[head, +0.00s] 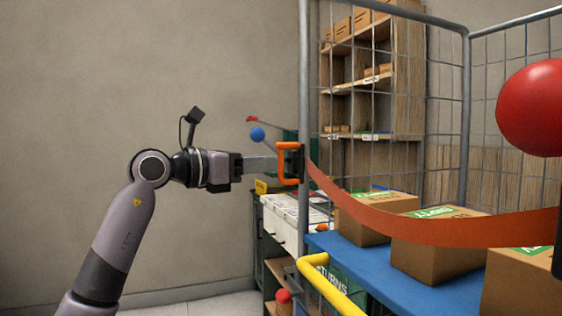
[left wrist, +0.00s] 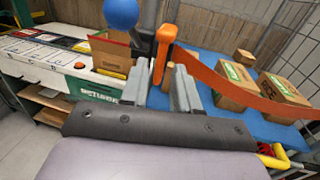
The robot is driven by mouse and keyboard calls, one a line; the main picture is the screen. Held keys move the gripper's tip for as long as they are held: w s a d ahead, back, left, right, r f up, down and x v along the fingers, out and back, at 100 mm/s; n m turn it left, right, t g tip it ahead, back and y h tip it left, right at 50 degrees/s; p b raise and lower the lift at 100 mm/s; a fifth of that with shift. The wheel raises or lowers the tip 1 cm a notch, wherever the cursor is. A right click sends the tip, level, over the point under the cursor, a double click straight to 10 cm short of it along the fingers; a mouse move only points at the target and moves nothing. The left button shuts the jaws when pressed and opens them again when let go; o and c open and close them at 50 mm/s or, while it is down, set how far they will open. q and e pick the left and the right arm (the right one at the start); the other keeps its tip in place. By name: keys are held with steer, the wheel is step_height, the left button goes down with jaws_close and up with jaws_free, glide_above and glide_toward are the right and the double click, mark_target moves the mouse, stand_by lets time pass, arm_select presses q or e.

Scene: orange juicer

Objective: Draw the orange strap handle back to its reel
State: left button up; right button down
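The orange strap handle (head: 285,163) is a D-shaped grip at the cage's near left post. The wide orange strap (head: 440,230) runs from it in a sagging curve to the right edge. My left gripper (head: 272,164) reaches in from the left, its fingers at the handle. In the left wrist view the handle (left wrist: 160,60) stands just beyond and between the two fingertips (left wrist: 163,88), which are apart, with a gap beside the bar. I cannot tell whether either finger touches it. The reel is not clearly visible. My right gripper is not in view.
A wire cage post (head: 304,110) stands beside the handle. Cartons (head: 440,242) sit on a blue shelf (head: 375,268) under the strap. A yellow bar (head: 328,288) is below. A large red ball (head: 535,105) is at the right. A blue ball (head: 257,134) is near the gripper.

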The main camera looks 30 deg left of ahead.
mark_target(282, 175)
arm_select(q)
steer(key=p+x, duration=0.1)
steer(key=x, duration=0.4)
jaws_close()
steer(key=shift+d, duration=0.15)
